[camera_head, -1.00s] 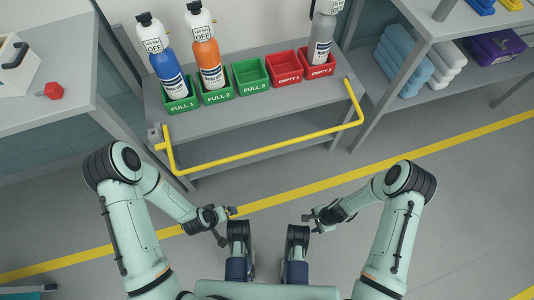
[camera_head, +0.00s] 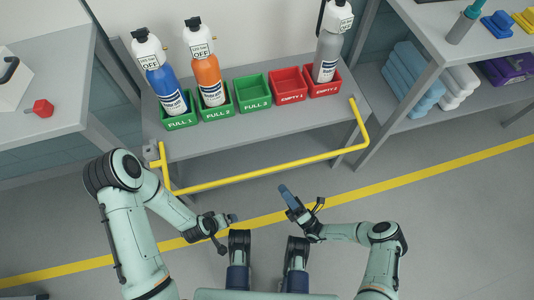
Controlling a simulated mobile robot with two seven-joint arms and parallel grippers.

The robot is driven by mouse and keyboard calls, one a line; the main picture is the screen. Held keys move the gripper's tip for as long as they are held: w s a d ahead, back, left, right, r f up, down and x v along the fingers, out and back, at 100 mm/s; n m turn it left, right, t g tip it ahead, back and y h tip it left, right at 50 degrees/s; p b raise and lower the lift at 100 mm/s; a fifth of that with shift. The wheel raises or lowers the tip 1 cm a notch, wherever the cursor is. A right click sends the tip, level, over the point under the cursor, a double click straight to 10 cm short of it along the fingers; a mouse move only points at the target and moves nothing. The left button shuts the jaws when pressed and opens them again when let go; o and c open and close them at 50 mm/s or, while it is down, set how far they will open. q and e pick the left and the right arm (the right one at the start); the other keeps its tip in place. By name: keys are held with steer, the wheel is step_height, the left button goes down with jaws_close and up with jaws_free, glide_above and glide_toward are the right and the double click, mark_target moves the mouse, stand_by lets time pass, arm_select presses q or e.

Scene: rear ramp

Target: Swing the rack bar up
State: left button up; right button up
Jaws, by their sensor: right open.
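The yellow rack bar (camera_head: 262,171) runs low along the front edge of the grey rack (camera_head: 225,138), with bent ends going up at both sides. Its left end meets a bracket at the rack's left corner. My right gripper (camera_head: 286,191) is open and empty, pointing up the picture, a little below the middle of the bar and apart from it in the picture. My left gripper (camera_head: 232,218) is below the bar's left half, away from it. It looks small and dark, and I cannot tell its finger opening.
The rack holds green bins (camera_head: 252,91) and red bins (camera_head: 289,84), with blue (camera_head: 168,85), orange (camera_head: 207,75) and grey (camera_head: 327,55) bottles. Tables (camera_head: 60,95) stand left and right (camera_head: 425,40). Clear floor with a yellow line lies in front.

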steer(key=w+a+r+t+p, duration=0.1)
steer(key=w+a+r, duration=0.5)
steer(key=r, duration=0.3)
steer(key=shift+w+a+m, duration=0.3)
steer(key=shift+w+a, duration=0.1)
steer(key=shift+a, duration=0.2)
jaws_close()
